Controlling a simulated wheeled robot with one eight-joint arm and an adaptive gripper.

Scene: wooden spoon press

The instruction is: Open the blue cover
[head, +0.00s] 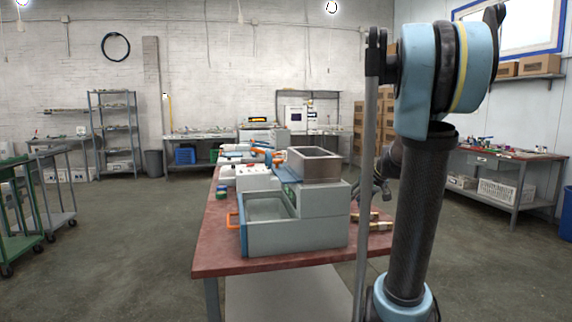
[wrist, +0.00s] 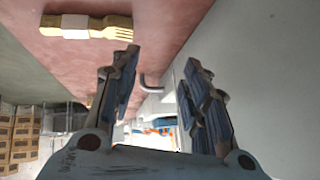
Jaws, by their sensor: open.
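The grey press (head: 295,232) stands on the red-topped table in the head view. A blue panel (head: 243,238) edges its left end, with an orange handle (head: 232,219) sticking out to the left. My gripper (head: 378,190) is beyond the press's right side, partly hidden by my arm. In the wrist view my gripper (wrist: 161,62) is open and empty, its fingers apart beside a grey wall (wrist: 255,75). A grey hooked bar (wrist: 150,84) shows between the fingers.
Wooden utensils bundled with a white band (wrist: 88,26) lie on the red tabletop (wrist: 165,22) near my gripper. A metal hopper (head: 314,165) sits on the press. Other white machines (head: 252,178) stand behind it. Floor left of the table is clear.

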